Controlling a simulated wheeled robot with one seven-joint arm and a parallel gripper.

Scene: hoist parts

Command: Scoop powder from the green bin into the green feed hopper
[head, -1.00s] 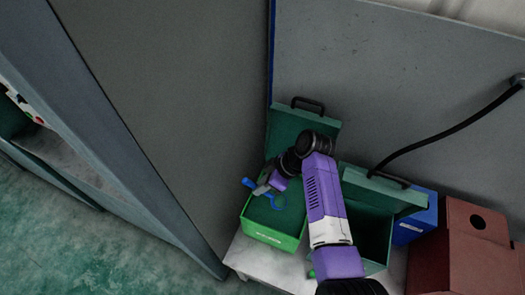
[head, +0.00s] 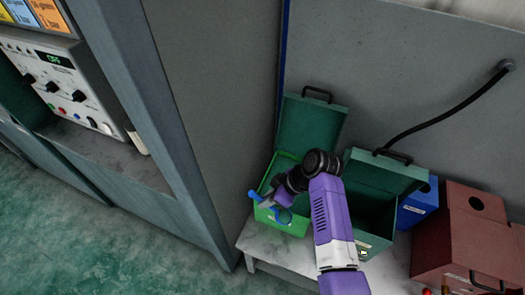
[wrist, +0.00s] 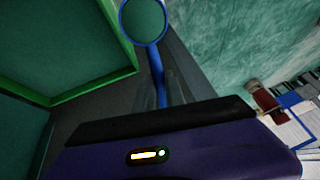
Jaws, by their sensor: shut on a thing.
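A bright green bin (head: 292,227) with dark green contents stands at the left of a pale bench. It also shows at the left of the wrist view (wrist: 118,42). I cannot tell whether that is powder. A darker green box (head: 370,238) with a raised lid, likely the feed hopper, stands right of the bin, partly behind my arm.
A raised green lid (head: 310,130) stands behind the bin. A blue box (head: 417,205) and a brown-red box (head: 460,240) stand farther right. A black hose (head: 440,112) runs along the back panel. A grey cabinet (head: 160,150) with a control panel (head: 65,80) stands left.

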